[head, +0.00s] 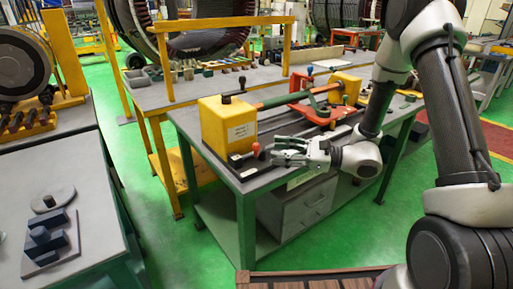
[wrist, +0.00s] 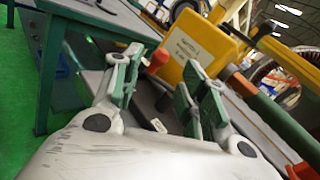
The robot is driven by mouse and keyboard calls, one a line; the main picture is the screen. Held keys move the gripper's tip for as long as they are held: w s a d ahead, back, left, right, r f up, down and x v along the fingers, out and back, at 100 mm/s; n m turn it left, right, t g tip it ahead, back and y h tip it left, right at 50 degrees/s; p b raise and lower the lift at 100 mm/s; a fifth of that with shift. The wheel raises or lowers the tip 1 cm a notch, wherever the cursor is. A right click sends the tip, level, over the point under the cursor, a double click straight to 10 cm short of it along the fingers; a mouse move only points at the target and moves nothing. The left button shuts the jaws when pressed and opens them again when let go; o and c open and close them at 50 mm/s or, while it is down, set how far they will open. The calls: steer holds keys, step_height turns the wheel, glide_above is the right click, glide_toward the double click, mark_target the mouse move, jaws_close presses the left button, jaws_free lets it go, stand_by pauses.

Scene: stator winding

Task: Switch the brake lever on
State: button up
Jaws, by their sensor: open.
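A small lever with an orange-red knob (head: 256,149) stands at the near left corner of the bench, in front of the yellow machine box (head: 228,123). I take it for the brake lever. In the wrist view the knob (wrist: 157,60) shows between the two fingers, near the left fingertip, and the rest of the lever is mostly hidden. My gripper (head: 276,150) is open and empty, just right of the knob, with its fingers pointing left towards it. Contact with the knob cannot be told. The yellow box (wrist: 194,45) rises behind the right finger in the wrist view.
A green bar (head: 288,98) runs from the yellow box to a red clamp fixture (head: 318,110) on the bench (head: 212,142). A yellow frame (head: 168,65) stands behind. A grey table (head: 90,215) with dark blocks is at left. Green floor lies between.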

mark_target(256, 146)
steer(key=x, duration=0.7)
steer(key=shift+a, duration=0.25)
steer(key=shift+c, duration=0.2)
steer(key=shift+w+r, duration=0.1)
steer(key=c, duration=0.9)
